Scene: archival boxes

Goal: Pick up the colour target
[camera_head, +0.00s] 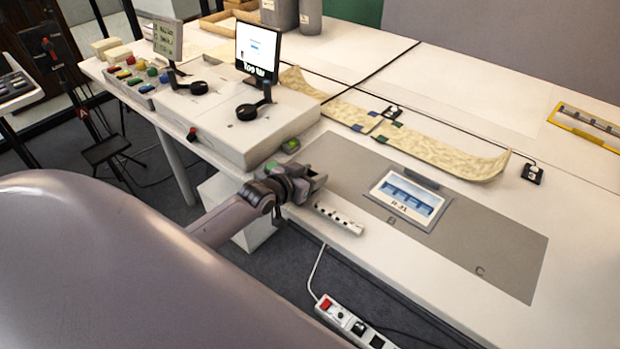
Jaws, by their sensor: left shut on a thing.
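A narrow white strip with dark patches (338,218), which may be the colour target, shows just below and right of the fingers, by the table's near edge. I cannot tell whether the fingers touch it. My right gripper is not in view.
A framed blue picture card (408,198) lies on the grey mat (490,250). A long curled parchment strip (440,155) lies behind it. The console (235,125) carries a lit screen (257,48). A yellow frame (585,127) lies far right. A power strip (350,325) shows below.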

